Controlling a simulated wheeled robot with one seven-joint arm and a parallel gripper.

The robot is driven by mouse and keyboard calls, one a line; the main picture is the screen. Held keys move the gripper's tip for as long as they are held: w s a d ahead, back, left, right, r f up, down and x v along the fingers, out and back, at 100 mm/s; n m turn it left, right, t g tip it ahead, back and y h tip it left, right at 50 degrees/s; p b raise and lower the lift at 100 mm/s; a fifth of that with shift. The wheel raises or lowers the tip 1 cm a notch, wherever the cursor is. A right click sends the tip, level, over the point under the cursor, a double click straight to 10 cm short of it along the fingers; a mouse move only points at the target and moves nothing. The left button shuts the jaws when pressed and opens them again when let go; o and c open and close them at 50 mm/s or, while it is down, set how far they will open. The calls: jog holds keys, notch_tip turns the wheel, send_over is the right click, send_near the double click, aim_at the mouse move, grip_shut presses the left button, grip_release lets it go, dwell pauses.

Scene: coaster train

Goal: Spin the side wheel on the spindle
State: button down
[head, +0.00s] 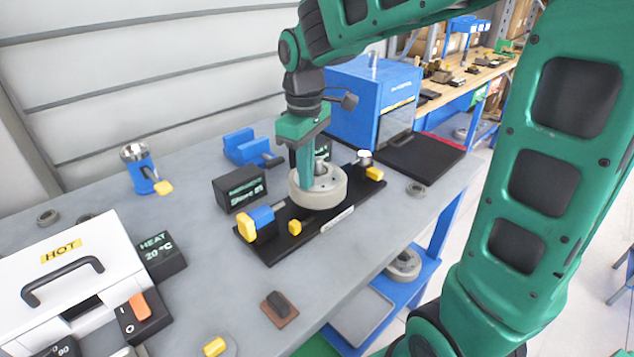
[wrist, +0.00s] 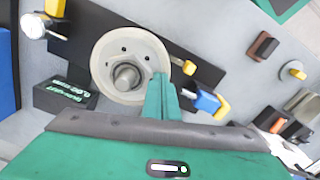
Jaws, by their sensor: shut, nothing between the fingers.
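The side wheel (head: 322,194) is a pale grey disc lying on a black base plate (head: 283,258) on the bench. In the wrist view the wheel (wrist: 106,75) shows several small holes in its face and the metal spindle (wrist: 126,77) standing up through its middle. My gripper (head: 304,188) points down at the wheel. In the wrist view its green fingers (wrist: 160,88) are together, with nothing seen between them, and their tips overlap the wheel's rim. I cannot tell whether the tips touch it. The fingers hide a small part of the wheel.
A blue part with a yellow handle (head: 249,222) and a small yellow knob (head: 295,227) sit on the plate. A black display (head: 239,188) stands behind it, and a round dial (head: 364,158) stands at its far end.

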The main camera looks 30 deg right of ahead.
aim_at(340, 177)
jog(key=shift+f, duration=0.15)
dwell(0.3)
jog(key=shift+s+d+f, duration=0.1)
jog(key=shift+s+d, duration=0.75)
jog(key=shift+d, duration=0.15)
jog(key=shift+s+d, duration=0.25)
jog(key=shift+d, duration=1.05)
jog(key=shift+w+d+r, duration=0.1)
jog(key=shift+w+d, duration=0.15)
jog(key=shift+d, duration=0.35)
jog(key=shift+w+d+r, duration=0.1)
jog(key=shift+w+d, duration=0.1)
jog(key=shift+d, duration=0.35)
jog(key=shift+w+d+f, duration=0.1)
jog(key=shift+w+d, duration=0.8)
